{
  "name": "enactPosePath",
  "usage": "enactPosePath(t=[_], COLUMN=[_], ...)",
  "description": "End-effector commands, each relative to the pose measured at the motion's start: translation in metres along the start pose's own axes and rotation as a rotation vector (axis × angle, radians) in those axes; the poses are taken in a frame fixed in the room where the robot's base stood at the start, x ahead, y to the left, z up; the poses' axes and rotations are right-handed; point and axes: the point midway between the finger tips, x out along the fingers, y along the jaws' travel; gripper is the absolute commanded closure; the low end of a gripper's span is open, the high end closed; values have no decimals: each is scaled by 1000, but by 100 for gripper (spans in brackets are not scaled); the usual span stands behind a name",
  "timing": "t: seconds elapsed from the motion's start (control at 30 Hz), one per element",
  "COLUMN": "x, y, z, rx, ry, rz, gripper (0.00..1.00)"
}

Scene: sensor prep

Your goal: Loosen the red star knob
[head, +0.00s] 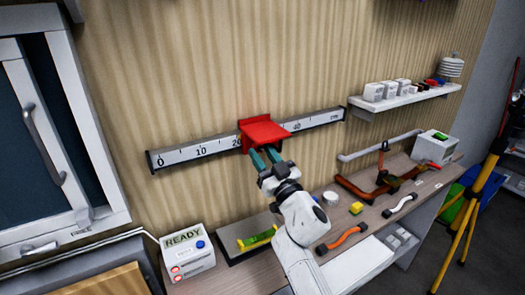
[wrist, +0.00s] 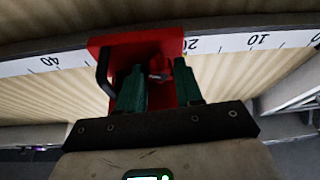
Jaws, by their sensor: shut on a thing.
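A red sliding carriage (head: 262,133) sits on the wall ruler rail (head: 200,150), just right of the 20 mark. In the wrist view the carriage (wrist: 110,50) has a black handle (wrist: 104,72) on its left side. My gripper (head: 265,157) reaches up to the carriage's underside with its green fingers. In the wrist view my gripper (wrist: 158,78) is shut on the red star knob (wrist: 167,73), a small red shape mostly hidden between the fingers. The knob cannot be made out in the head view.
Below is a bench with a READY box (head: 187,252), a yellow-green level (head: 257,238), a white roll (head: 330,198) and several handled tools. A shelf (head: 405,100) with small boxes is at right. A window (head: 60,120) is at left; a yellow tripod (head: 480,185) stands at far right.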

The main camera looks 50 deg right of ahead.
Motion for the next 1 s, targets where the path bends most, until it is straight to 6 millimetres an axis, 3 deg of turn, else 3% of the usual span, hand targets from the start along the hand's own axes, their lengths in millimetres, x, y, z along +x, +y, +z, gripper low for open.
enactPosePath(t=[1.0], x=[1], y=[9], z=[-3], rx=[-774], ry=[-2], rz=[-320], gripper=[95])
